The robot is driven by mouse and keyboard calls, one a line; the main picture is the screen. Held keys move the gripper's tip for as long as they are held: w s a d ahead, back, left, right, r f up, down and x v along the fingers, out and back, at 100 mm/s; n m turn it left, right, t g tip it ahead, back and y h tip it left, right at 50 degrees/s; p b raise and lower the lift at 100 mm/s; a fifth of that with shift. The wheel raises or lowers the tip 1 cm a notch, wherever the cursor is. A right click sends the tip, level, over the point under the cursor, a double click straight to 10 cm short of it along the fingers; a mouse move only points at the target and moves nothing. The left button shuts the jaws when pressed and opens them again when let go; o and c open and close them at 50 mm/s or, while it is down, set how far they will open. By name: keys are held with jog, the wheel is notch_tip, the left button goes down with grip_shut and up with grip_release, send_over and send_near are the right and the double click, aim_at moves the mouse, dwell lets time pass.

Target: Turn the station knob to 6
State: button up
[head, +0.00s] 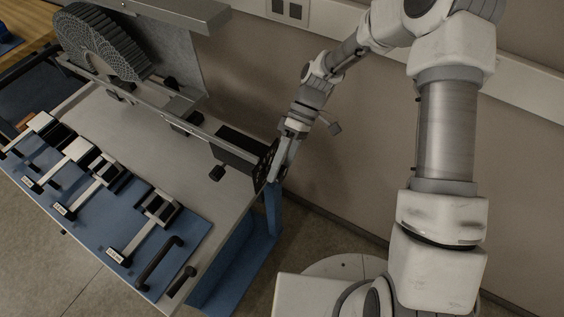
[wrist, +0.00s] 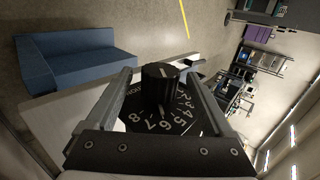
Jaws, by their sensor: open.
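The station knob (wrist: 158,84) is a black cylinder on a dark dial plate (wrist: 130,104) with white numbers around it. In the wrist view the numbers up to 8 curve along the near and right side, with the 6 nearest the bottom. A pale mark shows on the knob's top; I cannot tell for sure which number it points to. My gripper (wrist: 161,76) is open, with one finger on each side of the knob and gaps visible. In the head view my gripper (head: 279,165) is at the dial plate (head: 264,166) on the bench's right end, and the knob is hidden.
The bench (head: 192,158) carries a blue mat (head: 88,208) with several small labelled fixtures. A large ribbed lattice piece (head: 103,45) stands at the back left. A dark box (head: 236,148) sits beside the dial. The wall is close behind my arm.

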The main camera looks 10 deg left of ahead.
jog(key=b+v, duration=0.1)
jog(key=v, duration=1.6)
jog(key=shift+w, duration=0.2)
jog(key=shift+r, duration=0.1)
